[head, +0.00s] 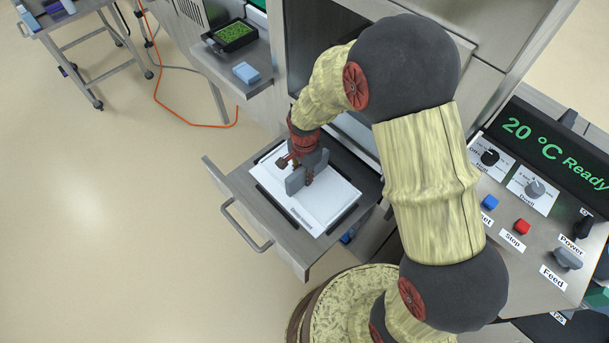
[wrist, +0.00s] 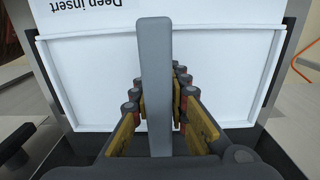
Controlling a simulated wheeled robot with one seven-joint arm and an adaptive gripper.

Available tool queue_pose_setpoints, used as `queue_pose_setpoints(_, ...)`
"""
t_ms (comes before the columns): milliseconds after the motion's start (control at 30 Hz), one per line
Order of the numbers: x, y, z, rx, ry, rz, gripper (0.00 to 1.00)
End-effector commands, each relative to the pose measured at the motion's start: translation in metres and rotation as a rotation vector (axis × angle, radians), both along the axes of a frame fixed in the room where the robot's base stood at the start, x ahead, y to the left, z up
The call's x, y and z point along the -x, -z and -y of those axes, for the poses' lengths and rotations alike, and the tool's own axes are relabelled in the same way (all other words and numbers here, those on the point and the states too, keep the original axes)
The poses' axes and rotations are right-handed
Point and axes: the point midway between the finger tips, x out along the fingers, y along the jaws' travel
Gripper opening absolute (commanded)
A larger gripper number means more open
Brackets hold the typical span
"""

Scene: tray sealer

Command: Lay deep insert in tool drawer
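The deep insert (head: 328,205) is a white, shallow rectangular tray with a grey upright grip fin and a "Deep insert" label. It lies level within the outline of the pulled-out tool drawer (head: 238,183). I cannot tell whether it rests on the drawer floor or hangs just above it. My gripper (head: 306,174) points down at the middle of the insert. In the wrist view, the fingers of my gripper (wrist: 162,95) sit close on both sides of the fin, apparently shut on it. The insert's white surface (wrist: 100,80) fills the wrist view behind the fin.
Dark strips show along the insert's sides inside the drawer. The drawer's bar handle (head: 246,228) faces the open floor. A control panel (head: 535,210) with knobs and buttons stands at right. A shelf (head: 215,70) holds a black tray of green contents (head: 234,35) and a blue block (head: 246,73).

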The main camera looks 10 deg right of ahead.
Motion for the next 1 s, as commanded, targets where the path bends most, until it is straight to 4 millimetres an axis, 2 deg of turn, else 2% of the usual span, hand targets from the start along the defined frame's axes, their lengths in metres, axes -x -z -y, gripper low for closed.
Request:
queue_pose_setpoints(400,-0.0002,-0.0002,0.0,-0.001,0.0,0.001,0.38)
queue_pose_setpoints(567,-0.0001,-0.0001,-0.0001,0.0,0.0,0.0,0.38)
queue_pose_setpoints(800,0.0003,0.0003,0.0001,0.001,0.0,-0.001,0.25)
queue_pose_setpoints(1000,0.0,0.0001,0.0,0.0,0.0,0.0,0.25)
